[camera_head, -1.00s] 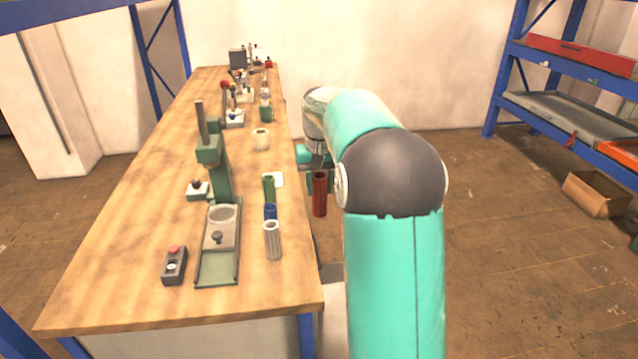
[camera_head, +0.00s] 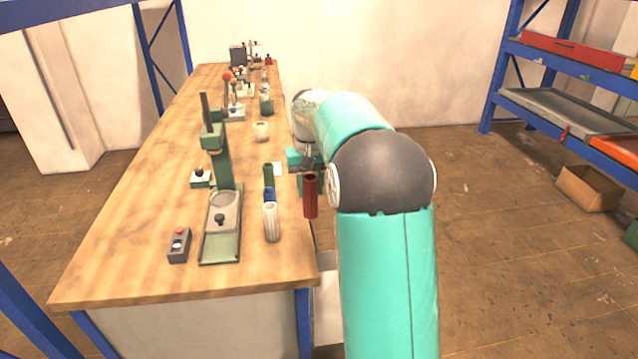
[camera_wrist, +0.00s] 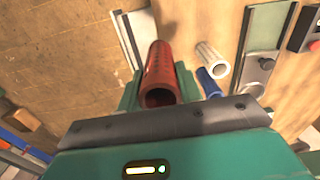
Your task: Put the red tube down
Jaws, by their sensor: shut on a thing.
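The red tube (camera_head: 310,196) is upright, held by my gripper (camera_head: 308,178) beside the right edge of the wooden bench (camera_head: 110,265). In the wrist view the red tube (camera_wrist: 163,75) sits between the two green fingers of my gripper (camera_wrist: 157,85), with its open end facing the camera. My gripper is shut on it. In the head view my arm hides part of the gripper. Whether the tube's lower end is over the bench edge or just outside it is hard to tell.
Close by on the bench stand a green tube (camera_head: 268,174), a blue tube (camera_head: 269,195) and a ribbed white tube (camera_head: 271,222). A green press (camera_head: 220,160) and a button box (camera_head: 179,245) are further left. Bare wood lies in the bench's near part.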

